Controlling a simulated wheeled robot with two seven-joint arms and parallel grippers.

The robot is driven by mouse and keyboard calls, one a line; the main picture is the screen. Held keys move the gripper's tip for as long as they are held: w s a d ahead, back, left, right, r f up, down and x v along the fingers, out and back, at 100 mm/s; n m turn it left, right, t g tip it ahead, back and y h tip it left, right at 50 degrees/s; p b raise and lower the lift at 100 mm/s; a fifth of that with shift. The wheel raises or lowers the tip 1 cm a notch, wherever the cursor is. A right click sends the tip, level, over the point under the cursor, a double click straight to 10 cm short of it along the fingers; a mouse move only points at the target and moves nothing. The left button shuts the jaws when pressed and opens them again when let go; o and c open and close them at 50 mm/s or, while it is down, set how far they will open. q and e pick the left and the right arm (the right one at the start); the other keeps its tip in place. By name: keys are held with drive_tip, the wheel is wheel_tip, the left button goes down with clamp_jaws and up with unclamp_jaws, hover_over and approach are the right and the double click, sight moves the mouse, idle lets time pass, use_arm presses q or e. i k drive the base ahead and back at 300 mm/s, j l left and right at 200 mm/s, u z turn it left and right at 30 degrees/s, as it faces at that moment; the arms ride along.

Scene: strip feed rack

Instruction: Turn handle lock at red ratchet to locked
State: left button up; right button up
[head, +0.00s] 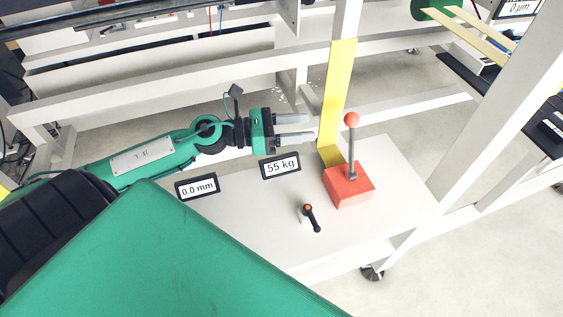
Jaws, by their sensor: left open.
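The red ratchet (349,185) is a red block on the white table, with a grey lever (351,150) standing up from it and a red ball on top. A small black handle lock (312,218) with an orange hub sits on a light base in front and to the left of the red block. My left gripper (312,129) is open and empty, its two grey fingers pointing right toward the yellow strip. It is behind and to the left of the ratchet, apart from both lever and handle lock. My right gripper is not in view.
A yellow strip (337,90) runs down behind the ratchet. Two small displays, reading 55 kg (281,167) and 0.0 mm (198,187), are on the white table (250,220) below my left arm. White frame posts (510,110) stand at the right.

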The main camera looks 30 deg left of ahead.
sight(307, 209)
drive_tip(key=k+l, duration=0.45)
drive_tip(key=k, duration=0.15)
drive_tip(key=k+l, duration=0.45)
drive_tip(key=k, duration=0.15)
drive_tip(key=k+l, duration=0.45)
drive_tip(key=k, duration=0.15)
